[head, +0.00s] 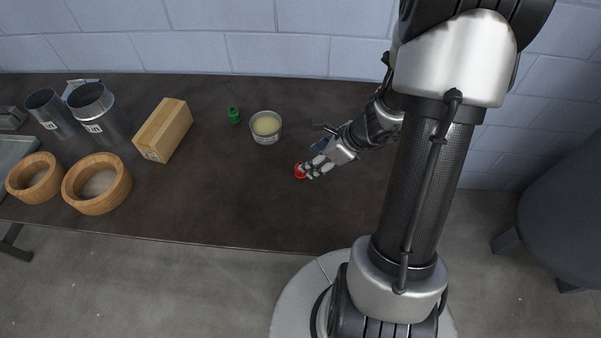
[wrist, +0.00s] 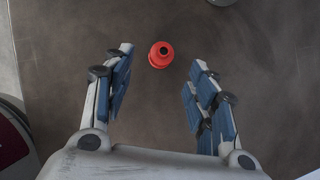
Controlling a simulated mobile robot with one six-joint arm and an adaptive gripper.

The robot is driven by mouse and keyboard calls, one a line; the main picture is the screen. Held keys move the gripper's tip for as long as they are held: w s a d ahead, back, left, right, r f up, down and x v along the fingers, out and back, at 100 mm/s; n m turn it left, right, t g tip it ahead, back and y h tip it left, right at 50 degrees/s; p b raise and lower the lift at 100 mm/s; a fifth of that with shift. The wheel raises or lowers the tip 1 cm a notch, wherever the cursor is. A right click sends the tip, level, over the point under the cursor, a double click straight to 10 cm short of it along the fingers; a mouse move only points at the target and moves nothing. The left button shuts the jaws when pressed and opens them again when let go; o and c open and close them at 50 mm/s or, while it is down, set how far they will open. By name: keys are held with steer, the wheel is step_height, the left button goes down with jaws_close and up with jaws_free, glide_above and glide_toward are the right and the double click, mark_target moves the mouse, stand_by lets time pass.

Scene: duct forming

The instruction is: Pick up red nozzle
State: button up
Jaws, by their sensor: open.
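The red nozzle (wrist: 160,55) stands on the dark table, with a dark opening at its top. In the wrist view it lies just beyond the fingertips, between their lines and closer to the left finger. My gripper (wrist: 155,72) is open and empty, its blue-padded fingers spread wide. In the head view the red nozzle (head: 300,171) is partly hidden by my gripper (head: 314,170), whose fingers are right beside it. I cannot tell from these views how high the fingertips are above the table.
A green nozzle (head: 234,115) and a tin with pale contents (head: 266,127) stand behind and left. The table (head: 220,205) is clear in front of the nozzle.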

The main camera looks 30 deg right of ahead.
steer(key=x, duration=0.2)
steer(key=shift+w+a+f+b, duration=0.1)
steer(key=shift+w+f+b, duration=0.1)
steer(key=shift+b, duration=0.15)
steer(key=b+x, duration=0.1)
steer(key=x, duration=0.1)
steer(key=b+x, duration=0.1)
steer(key=x, duration=0.2)
steer(key=shift+f, duration=0.15)
steer(key=shift+d, duration=0.25)
steer(key=c, duration=1)
